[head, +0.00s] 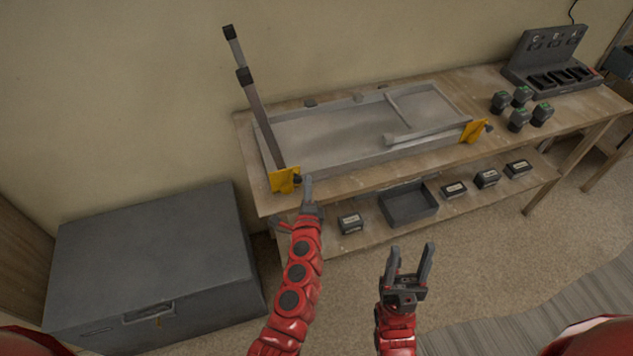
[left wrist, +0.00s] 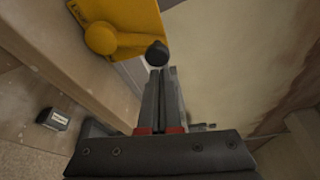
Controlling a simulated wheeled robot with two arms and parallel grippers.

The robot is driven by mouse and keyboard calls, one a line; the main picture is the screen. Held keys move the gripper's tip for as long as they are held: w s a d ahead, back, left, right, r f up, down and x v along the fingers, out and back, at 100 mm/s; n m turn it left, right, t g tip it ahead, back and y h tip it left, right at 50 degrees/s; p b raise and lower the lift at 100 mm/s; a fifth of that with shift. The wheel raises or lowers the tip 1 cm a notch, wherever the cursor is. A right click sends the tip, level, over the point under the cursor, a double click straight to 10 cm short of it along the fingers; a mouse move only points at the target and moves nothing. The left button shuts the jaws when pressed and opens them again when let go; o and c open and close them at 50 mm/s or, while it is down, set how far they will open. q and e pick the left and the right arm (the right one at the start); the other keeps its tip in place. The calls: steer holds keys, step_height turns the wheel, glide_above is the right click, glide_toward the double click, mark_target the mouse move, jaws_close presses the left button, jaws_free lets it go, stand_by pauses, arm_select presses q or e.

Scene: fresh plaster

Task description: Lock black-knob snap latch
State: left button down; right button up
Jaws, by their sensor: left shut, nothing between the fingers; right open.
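A yellow latch bracket (head: 284,181) sits on the front left corner of the grey frame tray, at the foot of a raised grey bar. Its black knob (head: 297,179) also shows in the left wrist view (left wrist: 157,53), beside the yellow plate (left wrist: 135,18) and a round yellow boss (left wrist: 100,38). My left gripper (head: 307,181) is shut and empty, its fingertips (left wrist: 164,70) right at the black knob; I cannot tell whether they touch it. My right gripper (head: 410,248) is open and empty, in front of the bench, away from the latch.
A second yellow bracket (head: 473,131) is at the tray's (head: 330,160) right end. The lower shelf holds a dark open bin (head: 408,215) and several small labelled boxes. Several dark blocks and a charger-like station (head: 551,68) stand at right. A grey chest (head: 145,255) stands left.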

stand_by(0.3)
arm_select(q)
steer(key=shift+a, duration=0.1)
steer(key=shift+a+n+b, duration=0.15)
steer(key=shift+n+b, duration=0.15)
steer(key=shift+b, duration=0.35)
steer(key=shift+s+a+r+n+t+b, duration=0.15)
steer(key=shift+a+n+t+b, duration=0.25)
steer(key=shift+b, duration=0.6)
steer(key=a+n+b, duration=0.1)
steer(key=n+b, duration=0.1)
steer(key=b, duration=0.2)
steer(key=s+a+n+t+b, duration=0.1)
steer(key=n+b, duration=0.2)
steer(key=b, duration=0.1)
steer(key=a+n+t+y+b, duration=0.1)
steer(key=n+b, duration=0.1)
steer(key=b, duration=0.3)
steer(key=shift+s+a+r+n, duration=0.2)
steer(key=shift+a+r+n, duration=0.1)
steer(key=shift+a+r, duration=0.1)
steer(key=shift+a+r+n+b, duration=0.1)
steer(key=shift+a+n+b, duration=0.1)
steer(key=shift+n+b, duration=0.15)
steer(key=shift+r, duration=0.1)
